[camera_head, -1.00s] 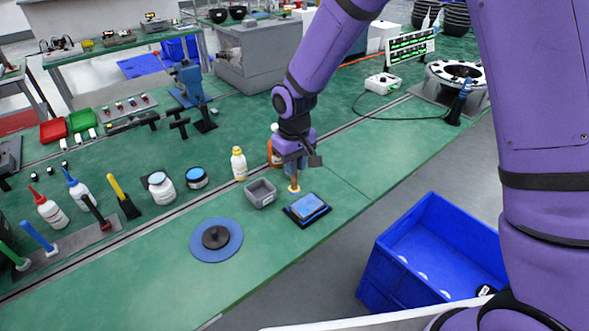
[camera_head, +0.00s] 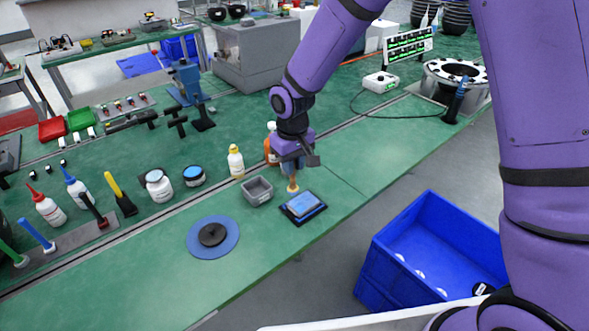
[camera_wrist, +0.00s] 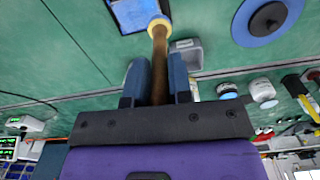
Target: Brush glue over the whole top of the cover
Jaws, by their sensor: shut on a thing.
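The cover (camera_head: 305,204) is a flat blue rectangular plate on a black base near the front edge of the green bench. It shows partly at the top of the wrist view (camera_wrist: 142,14). My gripper (camera_head: 292,171) is shut on a brush (camera_wrist: 160,66) with a brown handle and a pale yellow collar. In the head view the brush points down, just behind the cover's far left edge. In the wrist view the brush end overlaps the cover's edge. I cannot tell whether the bristles touch it, nor whether glue lies on it.
A grey open box (camera_head: 257,191) stands just left of the brush. A yellow-capped bottle (camera_head: 236,162) and an orange bottle (camera_head: 270,149) stand behind. A blue disc (camera_head: 213,251) lies front left. A blue crate (camera_head: 430,250) is beyond the bench edge. The bench right of the cover is clear.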

